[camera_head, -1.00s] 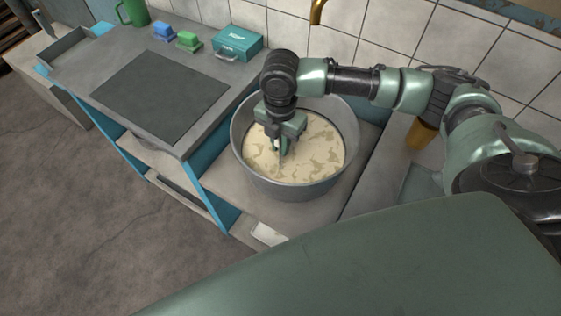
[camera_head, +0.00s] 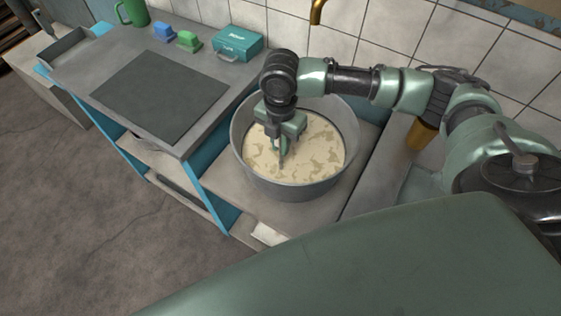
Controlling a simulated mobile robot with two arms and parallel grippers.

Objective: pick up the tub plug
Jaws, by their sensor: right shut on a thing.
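A round grey metal tub (camera_head: 290,186) stands on the lower counter and holds a cream-coloured liquid (camera_head: 318,150) with darker patches. My right gripper (camera_head: 281,158) points down inside the tub, its fingertips at the liquid near the left of the middle. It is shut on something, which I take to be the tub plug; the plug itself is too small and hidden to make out. My left gripper is not in view.
A worktop with a dark grey mat (camera_head: 160,95) lies to the left. A teal box (camera_head: 238,44), a green block (camera_head: 188,41), a blue block (camera_head: 164,31) and a green mug (camera_head: 133,12) stand at its back. A tiled wall and brass tap (camera_head: 317,12) are behind the tub.

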